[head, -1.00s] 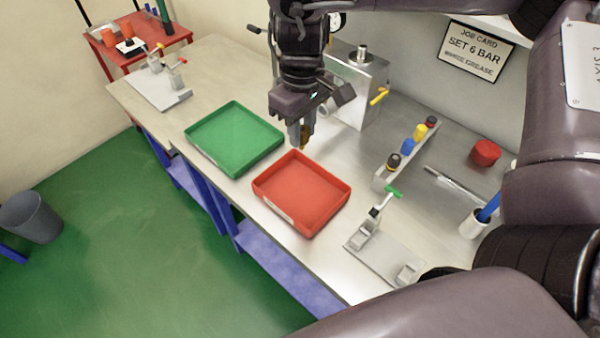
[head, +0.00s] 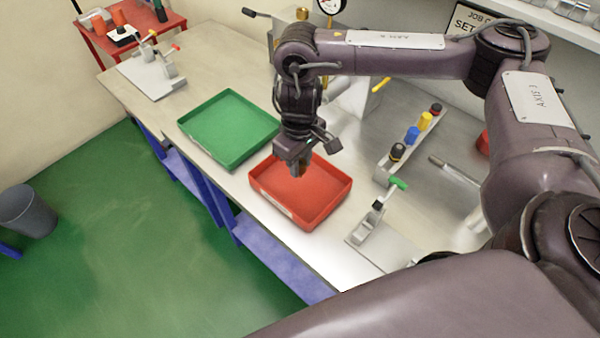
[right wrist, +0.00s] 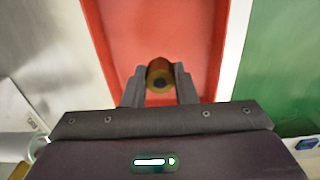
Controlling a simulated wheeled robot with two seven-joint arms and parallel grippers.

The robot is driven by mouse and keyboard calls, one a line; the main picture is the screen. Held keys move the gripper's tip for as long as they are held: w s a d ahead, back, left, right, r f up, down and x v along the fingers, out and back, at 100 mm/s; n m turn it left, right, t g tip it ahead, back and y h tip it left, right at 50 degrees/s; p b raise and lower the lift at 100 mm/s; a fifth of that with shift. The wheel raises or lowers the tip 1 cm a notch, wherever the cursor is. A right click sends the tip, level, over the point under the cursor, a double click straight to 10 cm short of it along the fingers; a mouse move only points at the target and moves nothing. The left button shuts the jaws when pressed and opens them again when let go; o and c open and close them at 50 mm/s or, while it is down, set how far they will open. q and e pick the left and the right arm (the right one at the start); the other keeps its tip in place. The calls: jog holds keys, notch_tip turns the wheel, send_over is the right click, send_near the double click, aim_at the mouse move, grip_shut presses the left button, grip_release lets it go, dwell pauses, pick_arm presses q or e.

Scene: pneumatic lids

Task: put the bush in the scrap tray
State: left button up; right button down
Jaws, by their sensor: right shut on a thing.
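The bush (right wrist: 160,72) is a short brass-coloured cylinder with a dark bore in its end. My right gripper (head: 299,168) is shut on it, with a finger on each side in the right wrist view (right wrist: 160,85). The gripper holds it over the red tray (head: 318,212), whose floor shows behind the bush in the right wrist view (right wrist: 195,35). In the head view the bush is mostly hidden by the fingers. Which tray is for scrap is not marked legibly. My left gripper is out of view.
A green tray (head: 240,155) stands to the left of the red tray. To the right are a toggle clamp on a plate (head: 368,228) and a rack of coloured caps (head: 412,135). A grey machine block (head: 355,98) stands behind the gripper.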

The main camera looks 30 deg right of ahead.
jog(key=shift+s+f, duration=0.1)
jog(key=shift+f, duration=0.35)
notch_tip(320, 180, down, 2)
jog(key=shift+a+f+b, duration=0.1)
jog(key=shift+f+b, duration=0.05)
jog(key=shift+b, duration=0.3)
jog(key=shift+f, duration=0.25)
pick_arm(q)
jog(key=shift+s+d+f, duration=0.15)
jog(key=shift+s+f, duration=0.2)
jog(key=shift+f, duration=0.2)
pick_arm(e)
jog(key=c, duration=1.2)
grip_release()
jog(key=shift+f, duration=0.1)
jog(key=shift+o, duration=0.2)
